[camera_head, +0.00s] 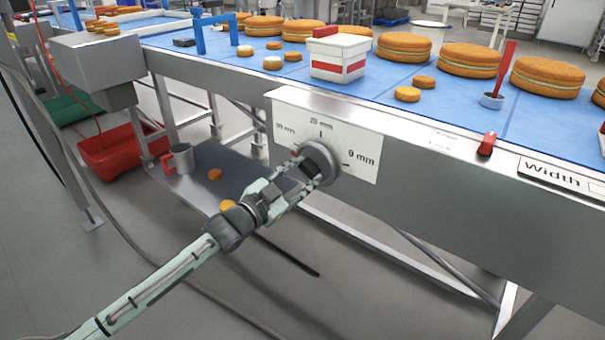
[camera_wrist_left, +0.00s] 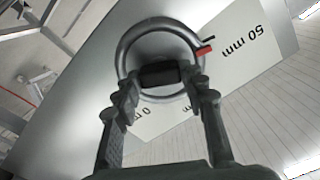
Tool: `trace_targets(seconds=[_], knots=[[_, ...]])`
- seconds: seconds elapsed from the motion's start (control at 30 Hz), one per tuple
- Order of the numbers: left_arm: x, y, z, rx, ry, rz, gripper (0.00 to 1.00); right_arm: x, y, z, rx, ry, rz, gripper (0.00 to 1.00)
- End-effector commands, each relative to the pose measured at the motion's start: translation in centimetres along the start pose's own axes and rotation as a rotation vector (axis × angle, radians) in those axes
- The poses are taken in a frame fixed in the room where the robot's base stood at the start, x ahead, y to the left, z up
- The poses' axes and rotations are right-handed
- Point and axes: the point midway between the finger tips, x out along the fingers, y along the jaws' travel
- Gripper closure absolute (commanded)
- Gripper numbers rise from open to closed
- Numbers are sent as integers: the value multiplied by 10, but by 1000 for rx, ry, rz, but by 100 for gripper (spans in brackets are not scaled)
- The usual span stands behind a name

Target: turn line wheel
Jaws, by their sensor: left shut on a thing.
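The line wheel (camera_head: 319,155) is a round grey metal ring on a white scale plate (camera_head: 362,150) on the conveyor's side. The plate reads 25 mm at the top, 0 mm at the right and a higher mark at the left, which the left wrist view shows as 50 mm. A red pointer (camera_wrist_left: 204,50) at the wheel's rim (camera_wrist_left: 123,58) lies close beside the black tick by 50 mm. My left gripper (camera_head: 309,172) is shut on the wheel; its fingers (camera_wrist_left: 160,84) flank a dark bar at the ring and hide part of the plate.
Below are a metal shelf (camera_head: 200,190) with a mug (camera_head: 182,158) and a red crate (camera_head: 110,150).

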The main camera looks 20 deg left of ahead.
Motion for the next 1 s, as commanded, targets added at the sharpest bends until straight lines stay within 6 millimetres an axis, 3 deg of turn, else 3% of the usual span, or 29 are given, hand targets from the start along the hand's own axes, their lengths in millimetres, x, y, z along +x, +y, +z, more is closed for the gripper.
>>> trace_targets(seconds=[0.03,0.2,0.57,1.0], knots=[[0,0,-1,-6,2,-1,56,0,0,0,0,0,0,100],[0,0,-1,-4,1,-1,38,0,0,0,0,0,0,100],[-6,0,1,-2,-1,0,38,-1,0,0,0,-1,0,100],[-91,1,1,-2,-2,2,38,0,0,0,0,-1,0,100]])
